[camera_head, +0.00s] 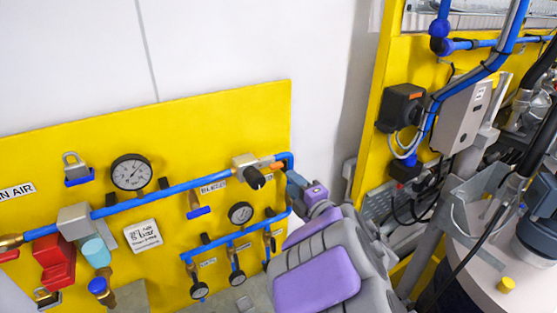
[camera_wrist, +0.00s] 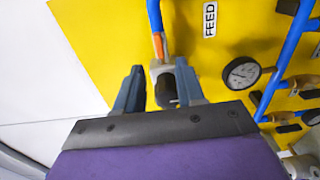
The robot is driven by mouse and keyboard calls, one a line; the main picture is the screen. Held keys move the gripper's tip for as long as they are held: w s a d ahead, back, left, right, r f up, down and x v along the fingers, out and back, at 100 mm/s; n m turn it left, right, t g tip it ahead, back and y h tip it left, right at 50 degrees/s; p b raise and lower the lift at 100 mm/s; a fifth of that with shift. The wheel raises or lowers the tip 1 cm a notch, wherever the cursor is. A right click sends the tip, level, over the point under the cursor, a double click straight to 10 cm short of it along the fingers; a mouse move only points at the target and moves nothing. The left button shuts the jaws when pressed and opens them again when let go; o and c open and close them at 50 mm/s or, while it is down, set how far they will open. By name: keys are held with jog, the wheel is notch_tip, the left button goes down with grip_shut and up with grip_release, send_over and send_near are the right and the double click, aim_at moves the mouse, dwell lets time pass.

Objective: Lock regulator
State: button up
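The regulator (camera_head: 245,161) is a grey block with a black knob, set in the blue pipe on the yellow panel. Its black knob (camera_head: 255,178) points outward. In the wrist view the knob (camera_wrist: 167,88) shows between the two fingers, with the grey body behind it. My gripper (camera_head: 290,182) is just right of the knob in the head view. In the wrist view my gripper (camera_wrist: 160,88) is open, one finger on each side of the knob. I cannot tell whether either finger touches it.
The blue pipe (camera_head: 165,193) runs across the panel. A large gauge (camera_head: 130,172), a padlock on a blue holder (camera_head: 75,168) and a red valve (camera_head: 54,262) sit at left. Smaller gauges (camera_head: 240,213) hang below. Right, a second yellow frame (camera_head: 380,110) carries boxes and pipes.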

aim_at(278, 168)
jog(key=p+x, duration=0.1)
jog(key=x, duration=0.6)
jog(key=shift+w, duration=0.4)
jog(key=shift+w+a, duration=0.15)
jog(key=shift+a, duration=0.1)
jog(key=shift+f, duration=0.1)
grip_shut()
